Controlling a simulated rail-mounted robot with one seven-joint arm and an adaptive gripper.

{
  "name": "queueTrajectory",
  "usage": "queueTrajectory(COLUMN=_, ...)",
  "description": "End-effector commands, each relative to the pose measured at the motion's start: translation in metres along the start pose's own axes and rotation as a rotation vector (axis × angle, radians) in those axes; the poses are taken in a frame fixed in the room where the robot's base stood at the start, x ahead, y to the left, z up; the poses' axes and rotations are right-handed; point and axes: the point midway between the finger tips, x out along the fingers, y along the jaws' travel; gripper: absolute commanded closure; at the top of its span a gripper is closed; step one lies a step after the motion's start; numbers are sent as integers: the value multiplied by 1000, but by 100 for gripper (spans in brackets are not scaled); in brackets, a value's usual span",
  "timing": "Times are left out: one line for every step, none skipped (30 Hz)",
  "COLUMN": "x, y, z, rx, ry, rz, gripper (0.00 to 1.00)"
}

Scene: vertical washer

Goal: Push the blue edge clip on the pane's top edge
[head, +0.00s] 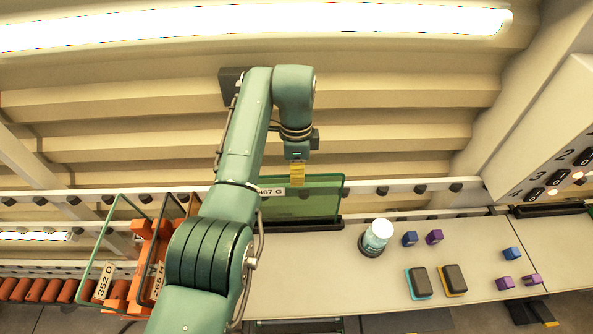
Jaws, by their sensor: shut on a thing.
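The pane (308,208) is a green-tinted sheet standing upright in a dark holder at the back edge of the bench, with a label (271,191) reading 467 G at its upper left. My gripper (297,183) points down with its yellow end at the middle of the pane's top edge. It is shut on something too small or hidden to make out. I cannot tell whether it touches the pane. No blue clip shows clearly on the top edge. A blue block (409,239) and another blue block (512,254) lie on the bench to the right.
A white-topped jar (377,236) stands right of the pane. Purple blocks (434,237) and two dark pads (420,282) (453,279) lie on the bench (310,280). An orange rack (143,252) with panes stands left. A numbered control panel (560,150) is at right.

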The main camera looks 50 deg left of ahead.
Motion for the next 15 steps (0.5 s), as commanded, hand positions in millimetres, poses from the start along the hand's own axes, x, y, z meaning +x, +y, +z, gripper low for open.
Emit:
queueTrajectory(x=0, y=0, z=0, rx=0, ry=0, rz=0, gripper=88)
queueTrajectory(x=1, y=0, z=0, rx=0, ry=0, rz=0, gripper=88)
queueTrajectory(x=1, y=0, z=0, rx=0, ry=0, rz=0, gripper=88)
queueTrajectory(x=2, y=0, z=0, rx=0, ry=0, rz=0, gripper=88)
queueTrajectory(x=2, y=0, z=0, rx=0, ry=0, rz=0, gripper=88)
queueTrajectory(x=2, y=0, z=0, rx=0, ry=0, rz=0, gripper=88)
queueTrajectory(x=3, y=0, z=0, rx=0, ry=0, rz=0, gripper=88)
queueTrajectory(x=3, y=0, z=0, rx=0, ry=0, rz=0, gripper=88)
queueTrajectory(x=4, y=0, z=0, rx=0, ry=0, rz=0, gripper=88)
queueTrajectory(x=4, y=0, z=0, rx=0, ry=0, rz=0, gripper=88)
queueTrajectory(x=5, y=0, z=0, rx=0, ry=0, rz=0, gripper=88)
queueTrajectory(x=5, y=0, z=0, rx=0, ry=0, rz=0, gripper=88)
queueTrajectory(x=6, y=0, z=0, rx=0, ry=0, rz=0, gripper=88)
queueTrajectory(x=6, y=0, z=0, rx=0, ry=0, rz=0, gripper=88)
queueTrajectory(x=6, y=0, z=0, rx=0, ry=0, rz=0, gripper=70)
